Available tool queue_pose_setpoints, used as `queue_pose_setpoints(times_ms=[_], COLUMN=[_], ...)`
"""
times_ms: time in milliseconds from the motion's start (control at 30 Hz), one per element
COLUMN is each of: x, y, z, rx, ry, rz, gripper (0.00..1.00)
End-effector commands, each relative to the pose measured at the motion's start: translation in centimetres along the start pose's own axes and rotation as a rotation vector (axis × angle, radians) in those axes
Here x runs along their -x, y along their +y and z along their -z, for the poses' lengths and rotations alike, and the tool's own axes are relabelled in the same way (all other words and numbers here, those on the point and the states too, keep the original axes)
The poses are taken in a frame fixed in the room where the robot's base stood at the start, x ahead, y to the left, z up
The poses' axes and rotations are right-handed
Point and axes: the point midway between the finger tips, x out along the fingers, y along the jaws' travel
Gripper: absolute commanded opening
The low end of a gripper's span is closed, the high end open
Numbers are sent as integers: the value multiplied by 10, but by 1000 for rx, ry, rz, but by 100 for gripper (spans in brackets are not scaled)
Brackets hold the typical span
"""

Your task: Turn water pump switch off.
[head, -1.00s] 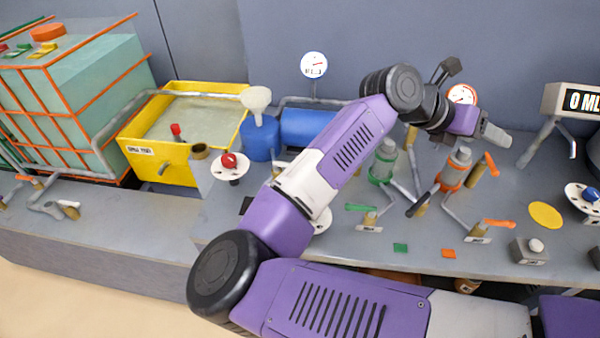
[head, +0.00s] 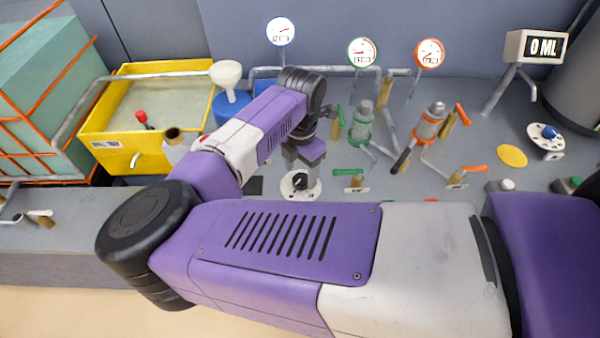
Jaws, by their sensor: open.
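A round white dial plate with a black knob (head: 300,184) sits on the bench just in front of my gripper. It may be the water pump switch, but I can read no label on it. My gripper (head: 303,165) is open and points down, close above and behind this dial. I cannot tell whether it touches the knob. A blue knob on a white plate (head: 545,135) stands at the right. A red knob seen earlier on another white plate is almost wholly hidden behind my arm.
A yellow tub (head: 95,132) of liquid stands at the left. Green-handled (head: 361,120) and orange-handled (head: 430,122) fittings rise from the bench right of my gripper. Gauges stand behind, and a display (head: 536,46) reads 0 ML. My arm covers the front of the bench.

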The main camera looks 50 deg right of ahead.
Motion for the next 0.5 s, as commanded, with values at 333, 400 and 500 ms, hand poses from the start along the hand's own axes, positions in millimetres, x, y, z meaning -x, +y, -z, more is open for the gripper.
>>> queue_pose_setpoints(times_ms=[333, 400, 500], x=[-24, -24, -24], y=[0, 0, 0], z=[0, 0, 0], rx=[0, 0, 0], ry=[-2, -2, -2], rz=[0, 0, 0], gripper=[63, 63, 63])
